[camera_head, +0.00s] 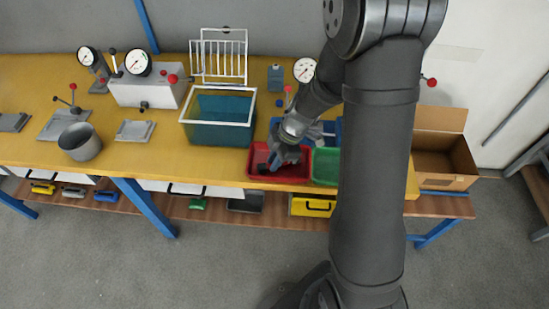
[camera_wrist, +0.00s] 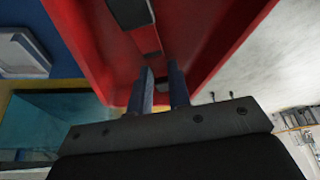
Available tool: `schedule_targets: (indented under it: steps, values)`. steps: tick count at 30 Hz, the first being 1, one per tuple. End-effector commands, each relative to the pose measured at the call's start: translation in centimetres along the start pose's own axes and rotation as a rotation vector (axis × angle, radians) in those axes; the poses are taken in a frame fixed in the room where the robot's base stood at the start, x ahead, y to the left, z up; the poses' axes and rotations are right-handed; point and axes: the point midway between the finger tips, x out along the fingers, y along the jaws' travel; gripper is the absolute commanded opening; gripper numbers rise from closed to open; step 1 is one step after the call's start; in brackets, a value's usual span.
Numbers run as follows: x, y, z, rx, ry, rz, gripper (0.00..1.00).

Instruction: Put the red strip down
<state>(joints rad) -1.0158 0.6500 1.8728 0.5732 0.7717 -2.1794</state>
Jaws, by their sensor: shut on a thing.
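My gripper (camera_head: 284,158) reaches down into the red tray (camera_head: 252,168) on the bench. In the wrist view my gripper (camera_wrist: 161,88) has its two fingers close together with a narrow gap, shut on a thin piece. I take this piece to be the red strip, but it cannot be told apart from the red tray (camera_wrist: 222,45) behind it. Whether the strip touches the tray floor cannot be told.
A green tray (camera_head: 326,167) stands right of the red one. A teal bin with a white rim (camera_head: 218,133) is to the left, with a white wire rack (camera_head: 222,58) behind it. An open cardboard box (camera_head: 444,150) is at the right. Gauges and a grey cup (camera_head: 80,143) stand further left.

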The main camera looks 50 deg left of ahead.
Motion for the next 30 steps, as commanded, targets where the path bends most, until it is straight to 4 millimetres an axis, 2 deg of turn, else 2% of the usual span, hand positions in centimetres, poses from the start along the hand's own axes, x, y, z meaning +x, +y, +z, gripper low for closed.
schedule_targets:
  steps: [1,2,5,17,20,30]
  values:
    - [0.2,0.0,0.1,0.001,0.000,-0.001,0.00]
    - [0.2,0.0,0.1,0.001,0.000,-0.001,0.21]
    - [0.1,0.0,0.1,0.000,0.000,0.000,0.39]
    - [-0.6,0.1,-0.2,-0.001,-0.001,0.002,0.39]
    - [-1.9,0.1,-0.3,0.000,0.000,0.005,0.39]
    - [-9.3,0.1,-0.2,0.000,-0.002,0.006,0.39]
